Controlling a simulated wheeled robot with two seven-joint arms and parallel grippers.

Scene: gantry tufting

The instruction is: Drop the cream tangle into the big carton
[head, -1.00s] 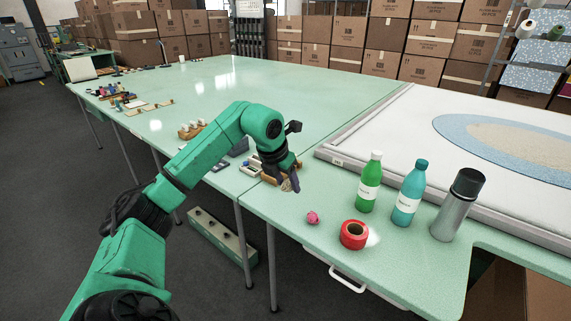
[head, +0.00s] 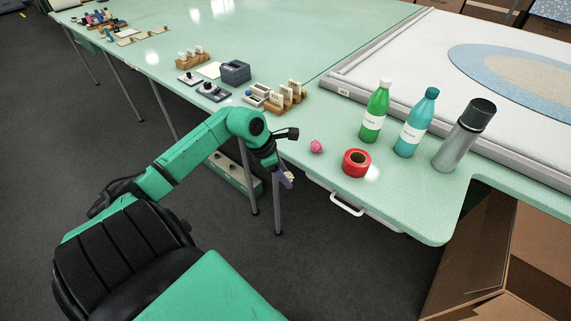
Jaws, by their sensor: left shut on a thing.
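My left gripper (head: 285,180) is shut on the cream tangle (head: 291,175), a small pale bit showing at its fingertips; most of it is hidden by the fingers. The gripper points down, in front of the table's front edge and left of the drawer handle. The big carton (head: 478,255) is brown cardboard, at the lower right below the table, with only part of it in view. The gripper is well left of it. My right gripper is not in view.
On the green table (head: 410,200) stand a pink ball (head: 316,147), a red tape roll (head: 357,163), a green bottle (head: 375,112), a teal bottle (head: 414,125) and a grey flask (head: 462,138). A white handle (head: 347,204) sticks out at the front edge.

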